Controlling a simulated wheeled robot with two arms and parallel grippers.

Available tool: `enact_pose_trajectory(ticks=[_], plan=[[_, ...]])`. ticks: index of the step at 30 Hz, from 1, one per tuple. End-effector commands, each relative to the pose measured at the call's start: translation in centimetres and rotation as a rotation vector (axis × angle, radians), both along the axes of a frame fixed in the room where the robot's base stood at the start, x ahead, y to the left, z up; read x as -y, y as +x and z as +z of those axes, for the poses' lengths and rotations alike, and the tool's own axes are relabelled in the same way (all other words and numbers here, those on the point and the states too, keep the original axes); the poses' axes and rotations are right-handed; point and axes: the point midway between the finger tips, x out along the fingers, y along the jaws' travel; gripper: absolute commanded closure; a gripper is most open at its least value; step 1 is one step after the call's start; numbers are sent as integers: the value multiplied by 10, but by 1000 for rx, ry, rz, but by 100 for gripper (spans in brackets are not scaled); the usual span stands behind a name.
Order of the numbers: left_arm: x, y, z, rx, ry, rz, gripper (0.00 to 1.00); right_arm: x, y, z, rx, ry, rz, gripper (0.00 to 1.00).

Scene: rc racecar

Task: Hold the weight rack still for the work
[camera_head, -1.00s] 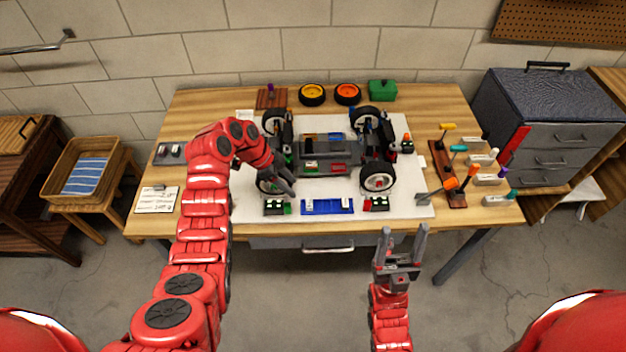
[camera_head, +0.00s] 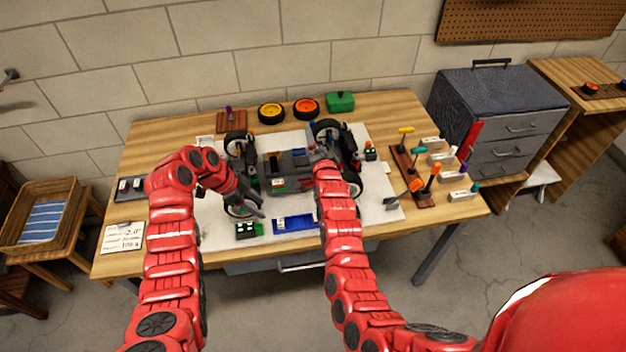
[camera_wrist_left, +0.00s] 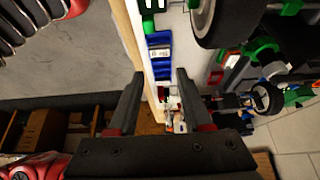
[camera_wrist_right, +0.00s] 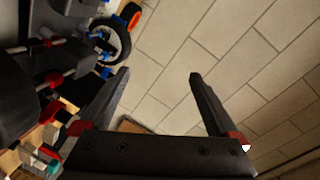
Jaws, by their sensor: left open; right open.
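No thing here is labelled as the weight rack, so I cannot tell which one it is. A blue tray (camera_head: 295,224) with white pieces lies at the front of the white mat; it also shows in the left wrist view (camera_wrist_left: 160,55). A small dark tray (camera_head: 132,188) with grey pieces sits at the table's left. My left gripper (camera_head: 252,206) is open and empty by the car's front left wheel, left of the blue tray. My right gripper (camera_wrist_right: 155,88) is open and empty; in the head view it is over the car's right part, largely hidden by my arm.
The partly built car (camera_head: 285,168) stands on the white mat (camera_head: 385,212). Loose yellow (camera_head: 271,113) and orange (camera_head: 306,108) wheels and a green box (camera_head: 340,102) lie behind. Tools stand in a wooden rack (camera_head: 405,165) at right. A written card (camera_head: 123,237) lies at front left.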

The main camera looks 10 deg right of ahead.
Motion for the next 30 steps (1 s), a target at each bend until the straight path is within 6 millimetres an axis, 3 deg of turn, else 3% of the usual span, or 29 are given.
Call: enact_pose_trajectory(ticks=[4,8,11,15,21,26,30], plan=[[0,0,0,0,0,0,50,-22,17,-15,-246,164,33,4],[0,0,0,0,0,0,50,-42,11,-27,-486,279,35,4],[0,0,0,0,0,0,50,-53,-5,-31,-674,341,12,4],[0,0,0,0,0,0,50,-58,-40,-28,-928,391,-68,4],[0,0,0,0,0,0,50,-49,-99,-13,-1216,391,-239,4],[0,0,0,0,0,0,50,-40,-130,0,-1332,374,-349,4],[0,0,0,0,0,0,50,-37,-140,3,-1370,366,-386,4]])
